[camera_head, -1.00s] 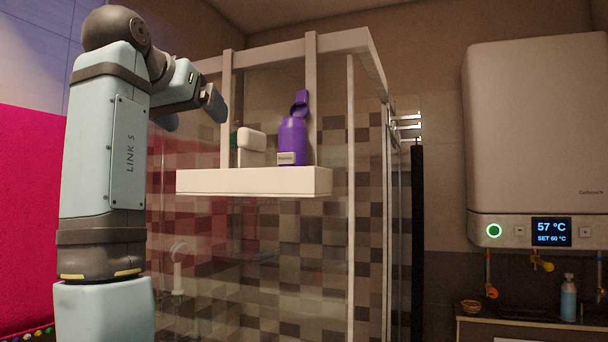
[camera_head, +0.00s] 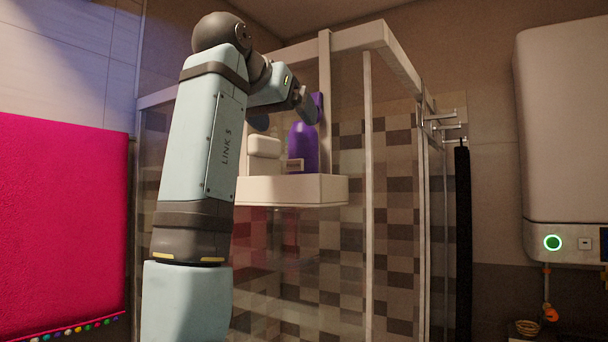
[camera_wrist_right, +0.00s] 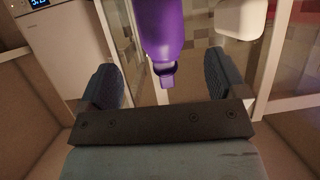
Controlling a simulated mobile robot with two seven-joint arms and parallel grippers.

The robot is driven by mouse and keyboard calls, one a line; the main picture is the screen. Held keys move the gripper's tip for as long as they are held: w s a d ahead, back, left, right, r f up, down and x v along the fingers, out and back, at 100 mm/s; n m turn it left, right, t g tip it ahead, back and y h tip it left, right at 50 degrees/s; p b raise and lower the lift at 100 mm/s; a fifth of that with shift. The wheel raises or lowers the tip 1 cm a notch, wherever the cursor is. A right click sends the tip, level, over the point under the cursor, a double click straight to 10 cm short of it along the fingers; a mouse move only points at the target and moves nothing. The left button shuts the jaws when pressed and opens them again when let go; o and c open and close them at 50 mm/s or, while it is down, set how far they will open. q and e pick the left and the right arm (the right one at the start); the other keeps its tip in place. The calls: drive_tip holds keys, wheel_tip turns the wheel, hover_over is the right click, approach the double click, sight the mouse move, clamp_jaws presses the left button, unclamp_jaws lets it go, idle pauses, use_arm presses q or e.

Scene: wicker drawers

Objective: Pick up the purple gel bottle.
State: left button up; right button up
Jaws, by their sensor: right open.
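The purple gel bottle (camera_head: 303,148) stands upright on a white shelf (camera_head: 300,190) hung on the glass shower cabin. My right gripper (camera_head: 283,114) is open and empty, up by the bottle's top in the head view. In the right wrist view the bottle (camera_wrist_right: 160,28) appears upside down, its cap pointing into the gap between the open fingers of my right gripper (camera_wrist_right: 164,80). Space shows on both sides of the cap. One finger partly covers the bottle's top in the head view. My left gripper is not in view.
A white container (camera_head: 263,147) stands on the shelf just left of the bottle. A shower frame post (camera_head: 325,100) rises close behind the bottle. A pink towel (camera_head: 62,225) hangs at left; a white boiler (camera_head: 567,130) is at right.

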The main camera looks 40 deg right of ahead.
sight(303, 143)
drive_tip(key=x, duration=0.3)
drive_tip(key=shift+s+d, duration=0.1)
drive_tip(key=shift+d, duration=0.15)
drive_tip(key=shift+d+f+p, duration=0.1)
drive_tip(key=shift+d+p, duration=0.05)
drive_tip(key=shift+p, duration=0.2)
drive_tip(key=x, duration=0.2)
drive_tip(key=p+x, duration=0.1)
drive_tip(key=x, duration=0.2)
drive_tip(key=shift+w+a+f, duration=0.2)
drive_tip(key=shift+w, duration=0.05)
drive_tip(key=shift+s+a, duration=0.1)
drive_tip(key=shift+a, duration=0.1)
drive_tip(key=shift+c, duration=1.3)
drive_tip(key=c, duration=1.1)
drive_tip(key=shift+r+p, duration=0.1)
drive_tip(key=shift+p, duration=0.25)
drive_tip(key=shift+c, duration=0.2)
